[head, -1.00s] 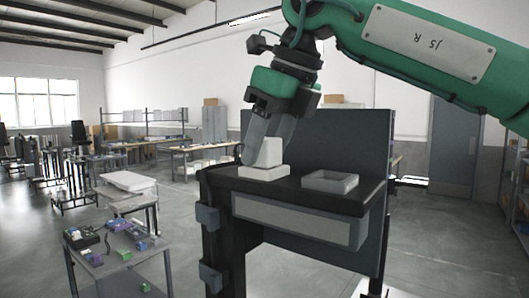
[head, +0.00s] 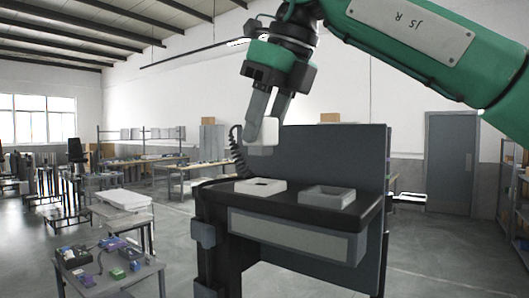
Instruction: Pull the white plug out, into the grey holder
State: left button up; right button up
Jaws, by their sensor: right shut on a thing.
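My right gripper (head: 262,122) is shut on the white plug (head: 267,132) and holds it in the air above the black bench. The plug is a pale block with a greyer lower part, and the fingers cover its left side. Below it on the bench is a white square base (head: 260,187) with a dark opening in its top. The grey holder (head: 327,197), a shallow open square frame, sits to the right of the white base and looks empty. The plug is apart from both. My left gripper is not in view.
The black bench (head: 290,209) has a tall dark back panel (head: 335,158) behind it. A dark coiled cable (head: 235,150) hangs left of the gripper. A low grey table (head: 110,272) with small coloured parts stands at the lower left.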

jog(key=shift+r, duration=2.2)
jog(key=shift+f+b, duration=1.8)
jog(key=shift+f, duration=0.55)
jog(key=shift+d, duration=0.1)
jog(key=shift+s+d+b, duration=0.5)
jog(key=shift+s+d, duration=0.3)
jog(key=shift+d, duration=0.2)
jog(key=shift+s+d+b, duration=0.45)
jog(key=shift+s+d, duration=0.3)
jog(key=shift+d, duration=0.25)
jog(key=shift+s+d+b, duration=0.35)
jog(key=shift+s+d, duration=0.45)
jog(key=shift+d, duration=0.3)
jog(key=shift+s+d+b, duration=0.3)
jog(key=shift+s+d, duration=0.45)
jog(key=shift+d, duration=0.3)
jog(key=shift+r+p, duration=0.1)
jog(key=shift+p, duration=0.6)
jog(key=shift+f+b, duration=0.55)
jog(key=shift+f, duration=0.35)
